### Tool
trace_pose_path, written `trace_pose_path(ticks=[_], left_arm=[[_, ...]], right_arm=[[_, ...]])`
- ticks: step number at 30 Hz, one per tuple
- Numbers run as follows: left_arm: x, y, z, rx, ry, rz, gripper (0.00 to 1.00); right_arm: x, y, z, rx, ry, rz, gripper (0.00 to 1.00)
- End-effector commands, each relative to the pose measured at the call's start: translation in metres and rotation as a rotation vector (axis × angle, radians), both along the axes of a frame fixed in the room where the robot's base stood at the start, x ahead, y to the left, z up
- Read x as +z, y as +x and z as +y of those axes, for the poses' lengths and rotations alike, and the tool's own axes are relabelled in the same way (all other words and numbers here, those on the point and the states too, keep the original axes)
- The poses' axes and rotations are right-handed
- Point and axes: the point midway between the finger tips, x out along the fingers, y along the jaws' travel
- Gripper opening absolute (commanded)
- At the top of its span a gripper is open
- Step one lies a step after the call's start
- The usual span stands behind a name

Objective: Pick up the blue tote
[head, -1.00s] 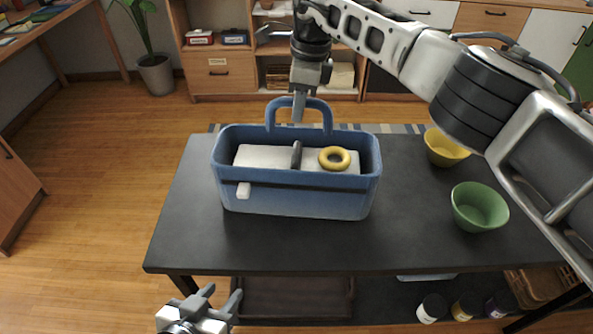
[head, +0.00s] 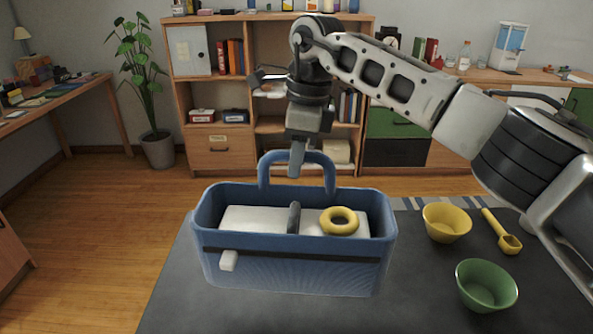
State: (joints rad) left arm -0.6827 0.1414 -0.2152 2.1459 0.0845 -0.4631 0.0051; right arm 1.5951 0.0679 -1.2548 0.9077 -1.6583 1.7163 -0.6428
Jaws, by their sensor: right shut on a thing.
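The blue tote (head: 290,275) hangs in the middle of the head view, its body seen above the dark table. It has an arched blue handle (head: 265,172) and a dark band across its front. My right gripper (head: 296,165) is above the tote, shut on the top of the handle. Inside the tote are a white block (head: 255,219), a yellow ring (head: 339,221) and a dark grey upright piece (head: 294,217). A small white piece (head: 229,261) sits at its front left. My left gripper is out of view.
The dark table (head: 415,300) carries a yellow bowl (head: 446,222), a yellow scoop (head: 503,234) and a green bowl (head: 486,286), all right of the tote. Behind stand a wooden shelf unit (head: 240,95) and a potted plant (head: 156,145). Open wooden floor lies at left.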

Motion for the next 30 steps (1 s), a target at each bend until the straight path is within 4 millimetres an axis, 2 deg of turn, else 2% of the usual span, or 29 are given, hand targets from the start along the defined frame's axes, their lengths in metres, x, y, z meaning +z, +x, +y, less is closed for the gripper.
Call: trace_pose_path(ticks=[2,15,21,30], left_arm=[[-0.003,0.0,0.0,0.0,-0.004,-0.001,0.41],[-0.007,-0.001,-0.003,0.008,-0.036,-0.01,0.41],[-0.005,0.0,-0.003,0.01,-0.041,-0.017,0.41],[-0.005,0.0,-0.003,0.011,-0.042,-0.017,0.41]], right_arm=[[0.015,-0.013,0.0,0.004,0.001,-0.007,0.0],[0.042,-0.079,0.001,0.002,0.003,-0.005,0.0],[0.05,-0.094,0.001,0.0,0.004,-0.002,0.0],[0.052,-0.099,0.001,0.0,0.003,-0.001,0.0]])
